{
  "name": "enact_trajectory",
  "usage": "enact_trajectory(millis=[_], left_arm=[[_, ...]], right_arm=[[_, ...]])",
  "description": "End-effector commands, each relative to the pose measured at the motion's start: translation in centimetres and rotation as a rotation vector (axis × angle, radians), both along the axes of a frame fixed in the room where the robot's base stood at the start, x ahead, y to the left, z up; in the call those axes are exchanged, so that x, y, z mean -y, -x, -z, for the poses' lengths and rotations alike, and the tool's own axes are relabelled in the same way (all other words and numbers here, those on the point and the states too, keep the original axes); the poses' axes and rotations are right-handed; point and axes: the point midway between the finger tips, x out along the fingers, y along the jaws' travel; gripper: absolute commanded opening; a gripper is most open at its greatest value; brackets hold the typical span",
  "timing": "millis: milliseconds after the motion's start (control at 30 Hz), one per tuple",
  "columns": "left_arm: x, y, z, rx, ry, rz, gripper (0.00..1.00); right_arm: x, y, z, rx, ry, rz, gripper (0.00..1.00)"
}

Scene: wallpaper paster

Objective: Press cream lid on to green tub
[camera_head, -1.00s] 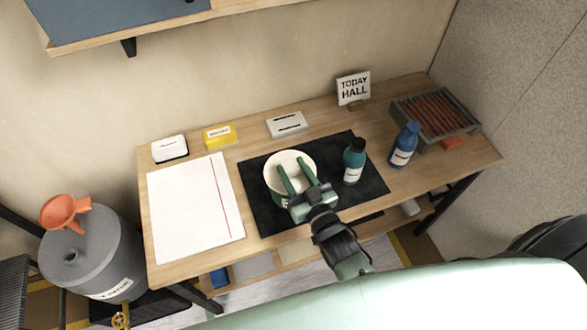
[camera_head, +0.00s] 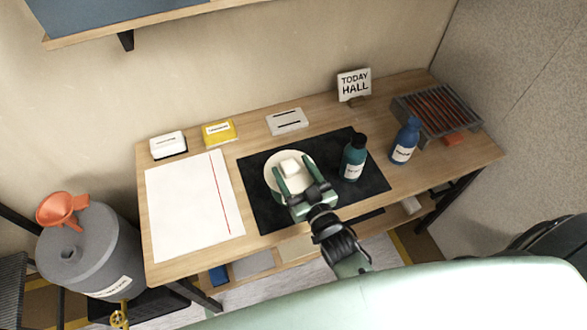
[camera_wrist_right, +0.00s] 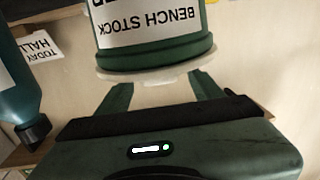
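The green tub (camera_wrist_right: 155,45) has a white label reading "BENCH STOCK", upside down in the right wrist view. The cream lid (camera_head: 281,159) covers the tub's mouth; its rim (camera_wrist_right: 150,75) meets the tub's green edge in the wrist view. I cannot tell whether it is fully seated. A pale block-like knob (camera_head: 290,167) stands at the lid's middle. My right gripper (camera_head: 297,178) is open, its two green fingers apart over the near part of the lid. In the wrist view its fingers (camera_wrist_right: 163,88) are spread beside the lid. My left gripper is not in view.
The tub stands on a black mat (camera_head: 262,215). A teal bottle (camera_head: 353,162) is close on its right, with a blue bottle (camera_head: 405,142) beyond. White paper (camera_head: 190,205) lies left. A sign (camera_head: 354,85) and a wire rack (camera_head: 435,110) stand at the back right.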

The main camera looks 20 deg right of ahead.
Motion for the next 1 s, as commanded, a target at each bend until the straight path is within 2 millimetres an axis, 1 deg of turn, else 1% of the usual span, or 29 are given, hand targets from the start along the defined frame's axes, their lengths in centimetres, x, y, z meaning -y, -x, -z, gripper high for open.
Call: enact_trajectory(millis=[133, 233, 500, 633, 767, 1000], left_arm=[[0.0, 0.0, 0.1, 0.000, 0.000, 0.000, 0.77], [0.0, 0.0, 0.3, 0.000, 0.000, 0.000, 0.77], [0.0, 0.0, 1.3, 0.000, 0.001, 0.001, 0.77], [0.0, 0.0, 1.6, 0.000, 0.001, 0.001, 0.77], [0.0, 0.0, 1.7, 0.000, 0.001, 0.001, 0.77], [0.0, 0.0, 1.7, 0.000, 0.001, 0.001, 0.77]], right_arm=[[0.0, 0.1, 0.1, -0.001, 0.000, 0.000, 0.66], [0.1, 1.0, 0.3, -0.004, 0.001, 0.000, 0.66], [0.7, 5.5, 0.3, -0.003, 0.000, 0.000, 0.66], [0.9, 7.0, 0.3, -0.002, 0.000, 0.000, 0.66], [1.0, 7.7, 0.1, -0.001, 0.000, 0.000, 0.66], [1.0, 7.8, 0.0, 0.000, 0.000, 0.000, 0.66]])
